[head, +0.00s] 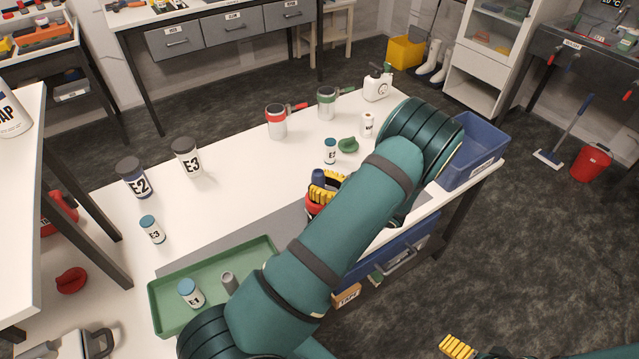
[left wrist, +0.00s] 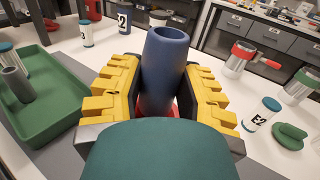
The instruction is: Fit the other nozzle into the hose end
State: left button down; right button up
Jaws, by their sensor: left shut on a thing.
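My left gripper (head: 328,190) has yellow ribbed fingers and is shut on a dark blue nozzle (head: 318,178). In the left wrist view the blue nozzle (left wrist: 165,65) stands upright between the yellow fingers of the left gripper (left wrist: 163,98). A red part (head: 313,207) shows just below the nozzle; it may be the hose end, and I cannot tell whether they are joined. A grey nozzle (head: 228,282) stands in the green tray (head: 163,312); it also shows in the left wrist view (left wrist: 17,84). My right gripper (head: 456,347) shows only partly at the bottom edge.
A white jar E1 (head: 191,294) is in the tray. Jars E2 (head: 136,178) and E3 (head: 187,157) stand at the left of the bench. A red-banded canister (head: 277,122) and green-banded canister (head: 326,103) stand at the back. A blue bin (head: 474,150) is at the right end.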

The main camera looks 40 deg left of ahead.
pick_arm(q)
jog(key=shift+f+b, duration=1.2)
jog(key=shift+f, duration=0.65)
jog(key=shift+r, duration=0.25)
jog(key=shift+r+p, duration=1.2)
jog(key=shift+r, duration=0.1)
dwell(1.1)
jog(key=shift+f+b, duration=0.75)
jog(key=shift+f, duration=0.75)
jog(key=c, duration=0.6)
grip_release()
jog(key=v, duration=1.2)
